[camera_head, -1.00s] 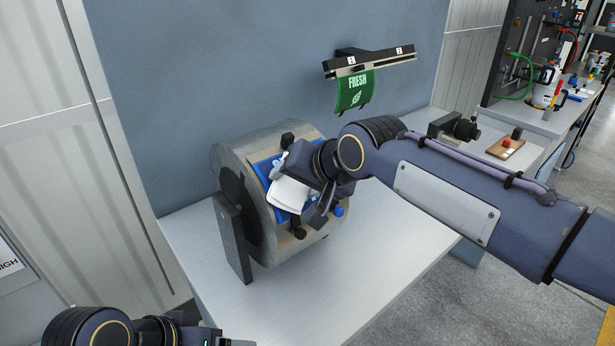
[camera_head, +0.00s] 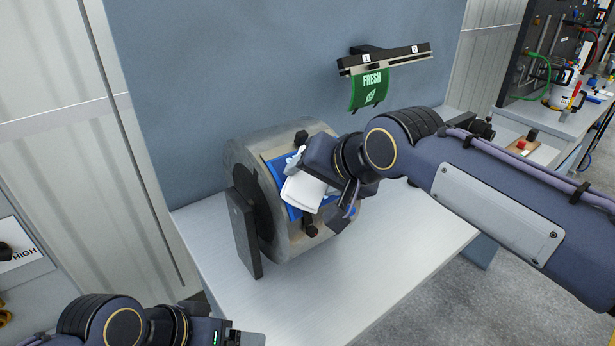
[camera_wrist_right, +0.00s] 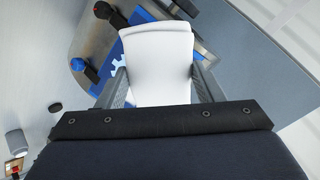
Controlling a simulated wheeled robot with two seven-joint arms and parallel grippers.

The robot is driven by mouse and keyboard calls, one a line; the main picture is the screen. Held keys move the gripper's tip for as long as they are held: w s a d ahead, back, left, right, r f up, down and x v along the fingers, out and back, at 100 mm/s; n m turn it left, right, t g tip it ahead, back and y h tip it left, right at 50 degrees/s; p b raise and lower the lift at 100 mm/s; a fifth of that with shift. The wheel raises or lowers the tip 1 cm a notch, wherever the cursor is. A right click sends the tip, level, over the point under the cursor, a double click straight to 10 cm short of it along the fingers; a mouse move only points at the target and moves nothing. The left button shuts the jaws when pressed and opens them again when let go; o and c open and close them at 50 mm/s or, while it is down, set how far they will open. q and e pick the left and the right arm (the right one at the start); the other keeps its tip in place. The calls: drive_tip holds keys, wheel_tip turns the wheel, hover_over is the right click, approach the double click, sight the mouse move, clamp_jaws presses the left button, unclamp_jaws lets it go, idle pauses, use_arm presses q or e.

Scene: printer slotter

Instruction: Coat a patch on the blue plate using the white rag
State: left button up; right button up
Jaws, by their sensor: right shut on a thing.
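The blue plate (camera_head: 285,207) is fixed on the curved face of a grey metal drum (camera_head: 268,148); it also shows in the right wrist view (camera_wrist_right: 114,68). The white rag (camera_head: 302,193) lies against or just over the plate and covers part of it. In the right wrist view the rag (camera_wrist_right: 158,62) hangs between the fingers. My right gripper (camera_wrist_right: 158,88) is shut on the rag; in the head view my arm hides much of the plate. My left gripper (camera_head: 240,340) is at the bottom edge, its fingers mostly cut off, away from the drum.
Black clamps (camera_head: 301,137) and a dark knob (camera_head: 311,231) stand out at the plate's ends. A black holder (camera_head: 388,60) on the wall carries a green FRESH sheet (camera_head: 370,87). The white table (camera_head: 330,300) is clear in front of the drum.

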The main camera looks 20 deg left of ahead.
drive_tip(key=shift+v, duration=1)
drive_tip(key=shift+p+v, duration=0.65)
drive_tip(key=shift+v, duration=0.85)
drive_tip(key=shift+w, duration=0.1)
